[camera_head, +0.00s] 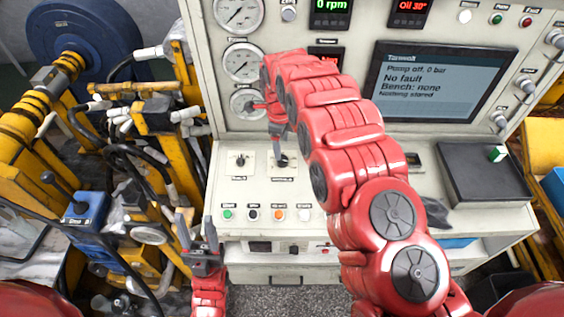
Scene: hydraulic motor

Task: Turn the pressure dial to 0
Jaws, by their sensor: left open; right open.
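The grey-white control console holds two black dials on its sloped panel, one at left (239,160) and one at right (283,161). Their labels are too small to read, so I cannot tell which is the pressure dial. My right gripper (279,146) points down just above the right dial, open. Its fingers partly cover that dial, and I cannot tell whether they touch it. My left gripper (197,234) is open and empty, low in front of the console's left side. The screen (437,83) reads "Pump off, 0 bar" and "No fault".
Several round gauges (242,62) line the console's left. A row of buttons (253,214) lies below the dials. A black pad (482,172) with a small green-and-white block (496,153) is at right. Yellow machinery and hoses (150,120) crowd the left.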

